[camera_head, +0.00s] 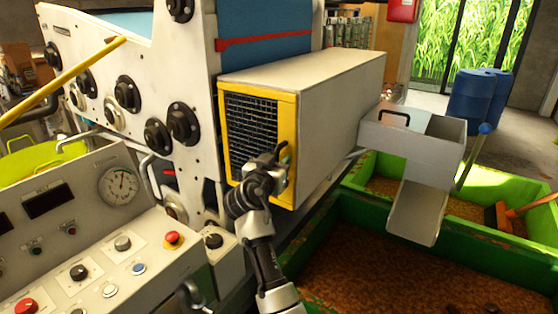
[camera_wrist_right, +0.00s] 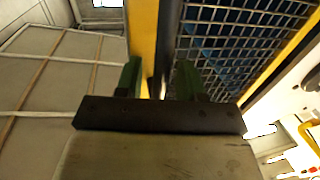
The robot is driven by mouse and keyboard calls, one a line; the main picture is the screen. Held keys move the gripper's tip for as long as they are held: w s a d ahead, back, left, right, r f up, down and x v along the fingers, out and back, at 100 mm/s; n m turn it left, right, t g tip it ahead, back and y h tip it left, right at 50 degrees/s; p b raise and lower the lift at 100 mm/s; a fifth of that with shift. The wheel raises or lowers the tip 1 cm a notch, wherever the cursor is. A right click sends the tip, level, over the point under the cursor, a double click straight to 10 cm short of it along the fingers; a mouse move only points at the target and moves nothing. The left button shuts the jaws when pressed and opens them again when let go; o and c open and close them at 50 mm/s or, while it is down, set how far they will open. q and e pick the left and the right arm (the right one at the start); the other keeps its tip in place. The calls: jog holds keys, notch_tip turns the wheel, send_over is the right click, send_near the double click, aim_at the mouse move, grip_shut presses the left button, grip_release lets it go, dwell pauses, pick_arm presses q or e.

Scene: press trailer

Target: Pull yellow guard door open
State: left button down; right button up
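The yellow guard door (camera_head: 288,125) is a yellow frame with wire mesh on the end of a beige box housing. It looks closed, flush with the housing. My right gripper (camera_head: 280,160) is at the lower right side of its frame, and its arm hides the lower part of the mesh. In the right wrist view, my right gripper's green fingertips (camera_wrist_right: 158,80) are apart on either side of a narrow dark strip beside the yellow frame (camera_wrist_right: 143,35). The mesh (camera_wrist_right: 225,45) lies to the right. I cannot tell whether the fingers touch anything. My left gripper does not show clearly.
A control console (camera_head: 100,240) with knobs and red buttons stands at the lower left. A metal chute (camera_head: 415,150) projects right of the housing above green bins (camera_head: 470,255) of brown granules. Blue drums (camera_head: 475,95) stand behind. A dark hooked part (camera_head: 190,293) shows at the bottom edge.

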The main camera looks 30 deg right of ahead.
jog(key=shift+a, duration=0.1)
jog(key=shift+c, duration=1.3)
grip_shut()
